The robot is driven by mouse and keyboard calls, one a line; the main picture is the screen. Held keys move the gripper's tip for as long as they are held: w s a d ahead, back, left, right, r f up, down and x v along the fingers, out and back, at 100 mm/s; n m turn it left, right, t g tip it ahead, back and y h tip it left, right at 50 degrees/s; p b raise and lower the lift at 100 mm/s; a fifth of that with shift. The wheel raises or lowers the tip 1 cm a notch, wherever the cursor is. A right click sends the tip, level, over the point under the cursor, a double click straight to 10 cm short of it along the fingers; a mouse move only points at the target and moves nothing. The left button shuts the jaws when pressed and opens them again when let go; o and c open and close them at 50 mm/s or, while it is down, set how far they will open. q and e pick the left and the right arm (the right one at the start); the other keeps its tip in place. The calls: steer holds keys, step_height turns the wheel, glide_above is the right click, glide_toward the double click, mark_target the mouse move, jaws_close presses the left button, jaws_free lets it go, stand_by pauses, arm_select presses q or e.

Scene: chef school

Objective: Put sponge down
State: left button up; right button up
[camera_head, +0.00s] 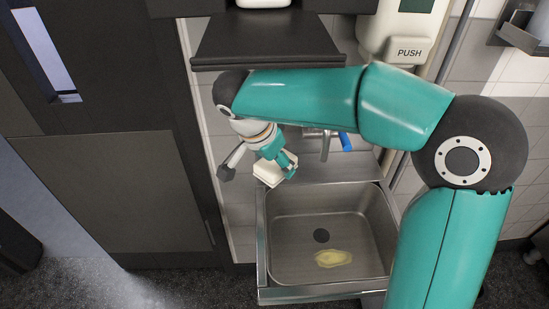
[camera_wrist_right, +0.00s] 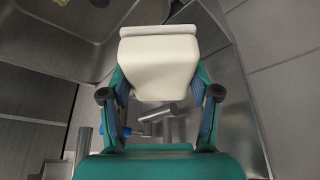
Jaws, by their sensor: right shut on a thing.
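A cream-white sponge (camera_head: 270,172) shows at the back left corner of the metal sink. My right gripper (camera_head: 283,166) is shut on it, with the teal fingers on its two sides. In the right wrist view the sponge (camera_wrist_right: 160,68) fills the space between the fingertips of the gripper (camera_wrist_right: 160,92). I cannot tell whether the sponge touches the metal ledge below it. My left gripper is in neither view.
The metal sink (camera_head: 285,250) has a dark drain and a yellowish patch (camera_head: 333,258) on its floor. A faucet with a blue part (camera_head: 345,141) stands behind the basin. A dispenser marked PUSH (camera_head: 409,52) hangs on the tiled wall. A dark shelf (camera_head: 268,40) is above.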

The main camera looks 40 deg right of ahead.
steer(key=w+d, duration=0.1)
steer(key=w+d+f, duration=0.1)
steer(key=w, duration=0.1)
steer(key=w+d+f+p, duration=0.1)
steer(key=w, duration=0.1)
steer(key=shift+f, duration=0.2)
step_height(320, 180, down, 4)
steer(key=shift+s+f, duration=0.1)
steer(key=shift+d+f+p, duration=0.1)
steer(key=shift+f+p, duration=0.05)
steer(key=shift+p, duration=0.25)
steer(key=shift+w+f, duration=0.1)
steer(key=shift+w, duration=0.1)
steer(key=shift+f, duration=0.1)
steer(key=o, duration=1)
